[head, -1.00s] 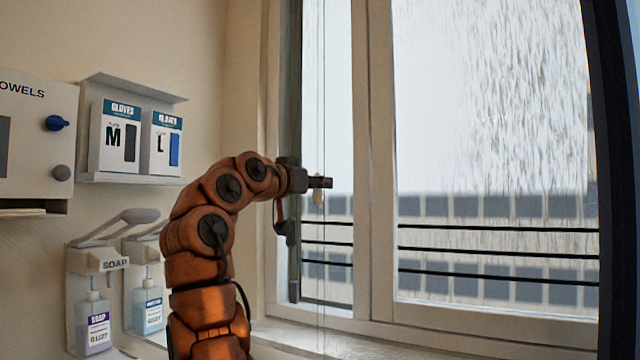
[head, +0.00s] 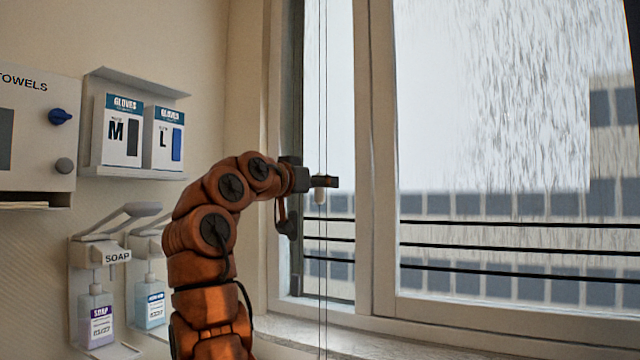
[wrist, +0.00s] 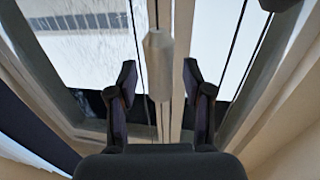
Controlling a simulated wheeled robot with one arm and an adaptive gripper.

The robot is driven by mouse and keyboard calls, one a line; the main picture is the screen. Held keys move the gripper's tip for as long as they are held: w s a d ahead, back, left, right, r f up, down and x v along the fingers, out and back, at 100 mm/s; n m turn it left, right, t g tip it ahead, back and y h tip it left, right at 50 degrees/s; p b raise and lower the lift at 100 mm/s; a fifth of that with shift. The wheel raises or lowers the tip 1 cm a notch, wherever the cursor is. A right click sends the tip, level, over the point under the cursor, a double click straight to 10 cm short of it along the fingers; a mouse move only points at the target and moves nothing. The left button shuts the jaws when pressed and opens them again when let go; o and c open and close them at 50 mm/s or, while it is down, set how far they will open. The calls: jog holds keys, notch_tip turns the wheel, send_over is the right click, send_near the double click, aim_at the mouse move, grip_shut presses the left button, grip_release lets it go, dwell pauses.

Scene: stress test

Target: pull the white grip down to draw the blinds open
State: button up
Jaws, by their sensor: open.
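The white grip (head: 320,197) hangs on a thin cord in front of the window. In the head view it shows just below the fingers of my gripper (head: 326,181), which partly cover it. In the wrist view the white grip (wrist: 158,62) lies between the two spread fingertips of my gripper (wrist: 158,82), with a visible gap on each side. My gripper is open, and no finger appears to touch the grip. How far the grip reaches in depth between the fingers is hard to tell.
The window frame (head: 381,180) stands behind my gripper, with a sill (head: 400,342) below. At left, the wall carries glove boxes (head: 123,130), a towel dispenser (head: 35,135) and soap dispensers (head: 96,315). A second thin cord runs beside the grip's cord.

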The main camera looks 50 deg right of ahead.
jog(key=shift+a, duration=0.1)
jog(key=a, duration=1.1)
jog(key=shift+s+a, duration=0.25)
jog(key=shift+a, duration=0.15)
